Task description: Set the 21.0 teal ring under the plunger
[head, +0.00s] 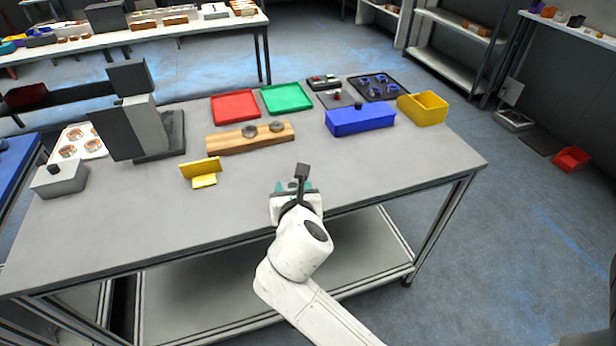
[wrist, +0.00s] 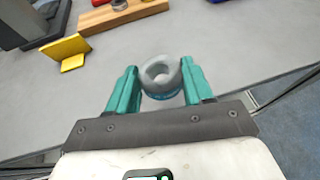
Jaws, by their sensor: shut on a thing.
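My gripper (head: 293,187) is over the front middle of the grey table. In the wrist view its teal fingers (wrist: 159,88) are closed on both sides of a ring (wrist: 160,69). The ring has a grey top, an open centre and a teal band low on its side; any number on it is too small to read. I cannot tell whether it touches the table. A tall dark grey machine (head: 148,128) stands at the table's left, probably the press; its plunger is not clearly visible. The ring is well to the right of it.
A yellow angled stand (head: 203,172) lies between my gripper and the machine. A wooden board (head: 235,144) with grey rings is behind. Red (head: 235,107) and green trays (head: 286,98), a blue bin (head: 360,121) and a yellow bin (head: 423,108) stand farther back. The front table is clear.

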